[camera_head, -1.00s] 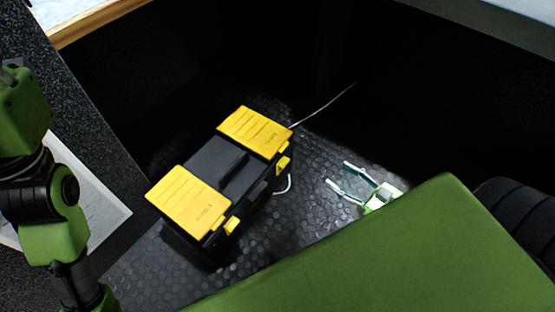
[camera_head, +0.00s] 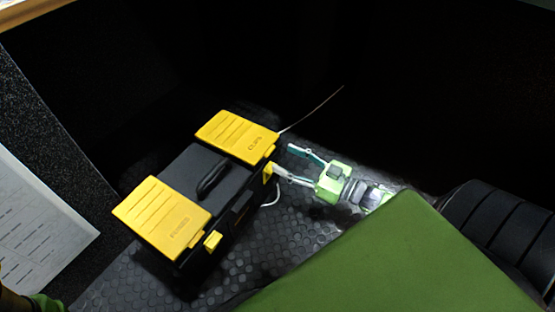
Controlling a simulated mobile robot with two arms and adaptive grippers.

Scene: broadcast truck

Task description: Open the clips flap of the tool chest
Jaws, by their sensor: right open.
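The black tool chest (camera_head: 188,163) stands on the dark studded floor with two yellow flaps on top, both lying shut. The clips flap (camera_head: 237,136), marked CLIPS, is the farther one. The other flap (camera_head: 160,216) is marked FUSES and is nearer. A yellow latch (camera_head: 267,171) sits on the chest's front below the clips flap. My right gripper (camera_head: 284,160) is open and empty, its fingers spread at the clips end. One fingertip is close to the latch and the other is beside the flap's right corner; contact cannot be told.
A black handle (camera_head: 212,178) lies between the flaps. A thin pale cable (camera_head: 312,111) runs behind the chest, and a white loop shows at its front. A printed sheet (camera_head: 35,225) lies on the speckled surface at left. A black ribbed object (camera_head: 500,225) is at right.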

